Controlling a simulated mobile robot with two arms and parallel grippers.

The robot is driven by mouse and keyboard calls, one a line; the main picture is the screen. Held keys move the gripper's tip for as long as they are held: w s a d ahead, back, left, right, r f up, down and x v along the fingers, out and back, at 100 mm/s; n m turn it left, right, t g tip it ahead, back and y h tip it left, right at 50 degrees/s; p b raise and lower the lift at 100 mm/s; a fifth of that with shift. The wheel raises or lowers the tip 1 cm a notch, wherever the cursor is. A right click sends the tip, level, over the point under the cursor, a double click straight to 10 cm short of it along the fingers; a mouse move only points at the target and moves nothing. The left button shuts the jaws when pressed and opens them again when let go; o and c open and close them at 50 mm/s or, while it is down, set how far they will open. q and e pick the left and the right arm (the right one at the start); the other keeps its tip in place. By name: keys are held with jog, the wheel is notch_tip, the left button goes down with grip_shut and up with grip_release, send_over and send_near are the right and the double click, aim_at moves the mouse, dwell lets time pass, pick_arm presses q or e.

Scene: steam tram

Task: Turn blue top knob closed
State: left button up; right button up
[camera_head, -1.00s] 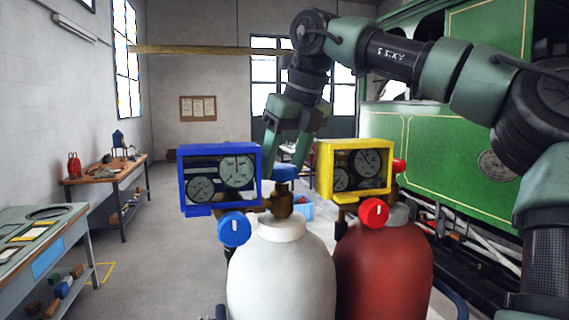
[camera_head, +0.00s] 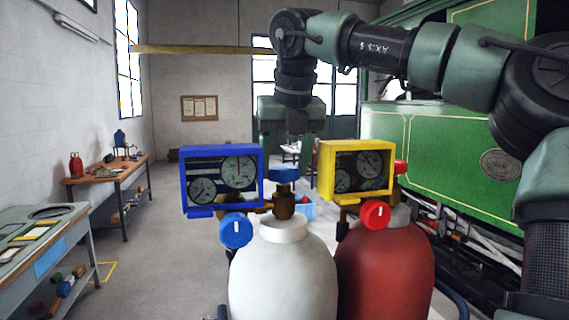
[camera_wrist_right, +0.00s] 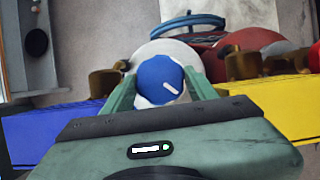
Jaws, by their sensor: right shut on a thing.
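The blue top knob (camera_head: 285,174) sits on the brass valve above the white cylinder (camera_head: 283,275), right of the blue gauge box (camera_head: 222,209). My right gripper (camera_head: 286,160) points down over this knob, with a finger on each side. In the right wrist view, the blue knob (camera_wrist_right: 160,78) with its white mark lies between the green fingers of my right gripper (camera_wrist_right: 160,92), which is shut on it. A second blue knob (camera_head: 236,231) with a white mark is on the front below the blue gauge box. My left gripper is out of view.
A red cylinder (camera_head: 385,270) stands close on the right, with a yellow gauge box (camera_head: 326,170) and a red front knob (camera_head: 376,214). The green tram (camera_head: 450,150) is behind on the right. Workbenches (camera_head: 115,173) line the left wall, with open floor between.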

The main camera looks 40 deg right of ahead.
jog(key=o, duration=1.1)
jog(key=shift+n, duration=0.3)
